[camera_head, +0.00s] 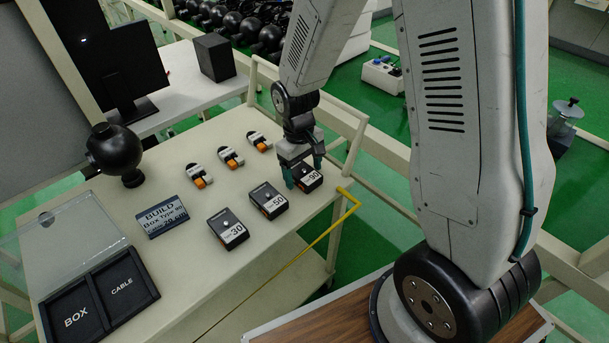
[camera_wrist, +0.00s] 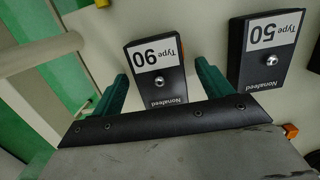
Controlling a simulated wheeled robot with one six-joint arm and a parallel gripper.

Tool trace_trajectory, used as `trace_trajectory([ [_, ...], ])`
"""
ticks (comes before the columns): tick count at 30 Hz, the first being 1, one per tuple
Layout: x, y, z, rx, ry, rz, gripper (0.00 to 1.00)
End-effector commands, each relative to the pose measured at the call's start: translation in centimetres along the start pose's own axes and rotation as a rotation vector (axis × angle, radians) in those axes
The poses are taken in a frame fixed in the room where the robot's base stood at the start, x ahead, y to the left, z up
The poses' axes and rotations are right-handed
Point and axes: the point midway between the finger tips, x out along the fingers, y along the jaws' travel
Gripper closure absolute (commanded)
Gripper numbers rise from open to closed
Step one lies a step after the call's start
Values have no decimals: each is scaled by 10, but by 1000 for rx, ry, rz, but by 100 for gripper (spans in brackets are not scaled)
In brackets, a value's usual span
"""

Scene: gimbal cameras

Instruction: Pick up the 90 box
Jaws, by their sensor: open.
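The 90 box (camera_head: 309,180) is a small dark box with a white label, near the right edge of the cream table. In the wrist view the 90 box (camera_wrist: 156,75) lies between and just beyond my two teal fingertips, its "Type 90" label upside down. My gripper (camera_head: 304,176) is open above the box, one finger to each side; in the wrist view my gripper (camera_wrist: 160,85) shows a gap beside the box on both sides. I cannot tell whether the fingers touch it. The 50 box (camera_head: 268,200) stands to its left, and it also shows in the wrist view (camera_wrist: 268,50).
The 30 box (camera_head: 228,228) stands further left. Several white-and-orange connectors (camera_head: 230,157) lie behind the boxes. A build sign (camera_head: 166,217), a black ball on a stand (camera_head: 116,153) and a black BOX/CABLE tray (camera_head: 130,305) are at left. A yellow bar (camera_head: 318,240) runs along the table's near right edge.

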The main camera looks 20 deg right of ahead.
Motion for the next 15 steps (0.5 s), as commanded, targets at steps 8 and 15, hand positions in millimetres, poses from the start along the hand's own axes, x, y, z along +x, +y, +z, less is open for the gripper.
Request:
trace_trajectory([
  [8,0,0,0,0,0,0,38],
  [15,0,0,0,0,0,0,74],
])
